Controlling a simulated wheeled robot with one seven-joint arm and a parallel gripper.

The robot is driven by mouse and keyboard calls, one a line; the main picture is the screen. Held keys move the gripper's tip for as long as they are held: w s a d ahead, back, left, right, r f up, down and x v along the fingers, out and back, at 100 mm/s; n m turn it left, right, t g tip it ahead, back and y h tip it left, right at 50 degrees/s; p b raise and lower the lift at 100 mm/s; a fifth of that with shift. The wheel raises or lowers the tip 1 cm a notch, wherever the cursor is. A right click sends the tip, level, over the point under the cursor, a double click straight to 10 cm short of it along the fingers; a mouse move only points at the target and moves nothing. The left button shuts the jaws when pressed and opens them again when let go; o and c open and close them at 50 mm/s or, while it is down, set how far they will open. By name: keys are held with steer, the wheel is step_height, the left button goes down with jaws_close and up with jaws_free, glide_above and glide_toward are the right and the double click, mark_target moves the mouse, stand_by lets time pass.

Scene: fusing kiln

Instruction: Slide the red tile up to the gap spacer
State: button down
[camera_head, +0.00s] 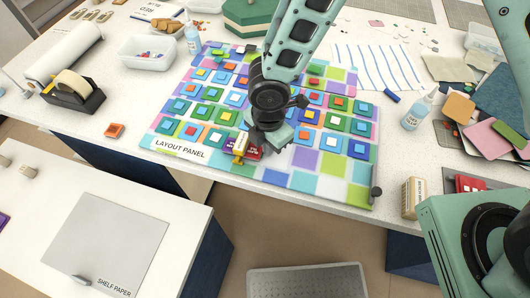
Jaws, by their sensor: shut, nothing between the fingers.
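The layout panel (180,153) lies on the table, covered with rows of coloured squares and stacked tiles. My gripper (264,148) is shut and points down at the panel's front middle. A dark red piece (254,153), which looks like the red tile, lies just left of the fingertips and is partly hidden by my gripper. A small cream and yellow block (240,145), probably the gap spacer, is directly left of the red piece. I cannot tell whether these two touch, or whether the fingertips touch the red piece.
Tiles stand behind and on both sides of my gripper. Bare coloured squares (304,160) lie to its right. A dark knob (376,192) stands at the panel's front right corner. A tape dispenser (75,95), an orange tile (114,130) and a bottle (418,112) are farther off.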

steer(key=shift+d, duration=0.1)
stand_by(0.4)
steer(key=shift+s+d, duration=0.25)
steer(key=shift+d, duration=0.25)
steer(key=shift+r, duration=0.1)
step_height(320, 180, up, 8)
steer(key=p, duration=0.6)
stand_by(0.5)
stand_by(0.5)
steer(key=s+d+r+m+b, duration=1)
steer(key=s+m, duration=0.3)
steer(key=m, duration=0.5)
steer(key=shift+r+y, duration=0.3)
steer(key=shift+r, duration=0.35)
